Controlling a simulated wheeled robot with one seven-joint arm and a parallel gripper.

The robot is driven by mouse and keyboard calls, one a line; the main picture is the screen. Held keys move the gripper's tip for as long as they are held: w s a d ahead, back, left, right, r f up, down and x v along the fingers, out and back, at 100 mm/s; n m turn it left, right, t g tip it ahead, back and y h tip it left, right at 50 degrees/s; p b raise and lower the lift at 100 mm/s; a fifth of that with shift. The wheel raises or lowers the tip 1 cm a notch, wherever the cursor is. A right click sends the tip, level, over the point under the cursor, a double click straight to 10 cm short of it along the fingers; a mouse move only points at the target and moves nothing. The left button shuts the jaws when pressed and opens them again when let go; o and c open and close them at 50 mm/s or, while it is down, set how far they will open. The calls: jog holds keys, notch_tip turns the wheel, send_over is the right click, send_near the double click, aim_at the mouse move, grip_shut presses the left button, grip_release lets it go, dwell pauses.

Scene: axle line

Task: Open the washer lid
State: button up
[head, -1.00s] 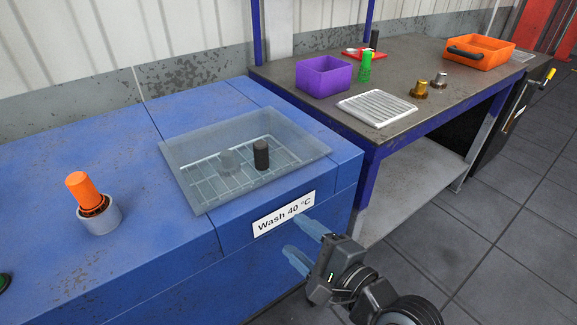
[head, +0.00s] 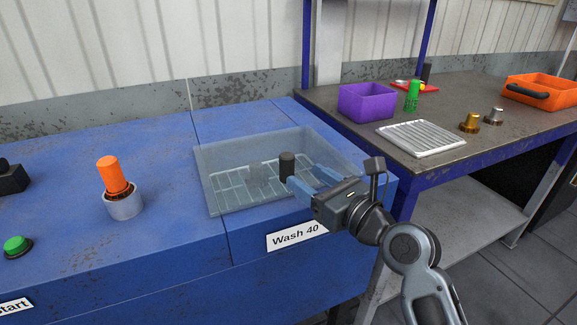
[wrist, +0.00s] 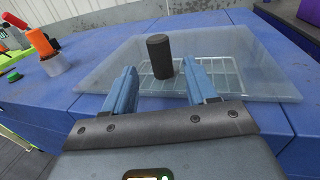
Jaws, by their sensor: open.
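The washer lid (head: 222,160) is a clear panel lying shut over a recessed basin in the blue washer (head: 165,245), with a wire rack visible through it. A black upright cylinder (head: 287,166), apparently the lid's knob, stands on its right part; it also shows in the wrist view (wrist: 160,57). My gripper (head: 306,178) is open and empty, just above the lid's front right. In the wrist view, its blue fingers (wrist: 160,80) point at the black cylinder, one on each side; contact cannot be made out.
An orange part (head: 110,172) stands in a grey cup (head: 124,207) on the left of the washer. A green start button (head: 16,246) is at the far left. A bench (head: 345,108) on the right holds a purple bin (head: 367,102), a white rack (head: 420,138) and an orange tray (head: 545,88).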

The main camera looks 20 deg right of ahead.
aim_at(292, 167)
jog(key=x, duration=0.7)
jog(key=shift+w+a, duration=0.1)
jog(key=shift+w, duration=0.15)
jog(key=shift+c, duration=0.2)
grip_shut()
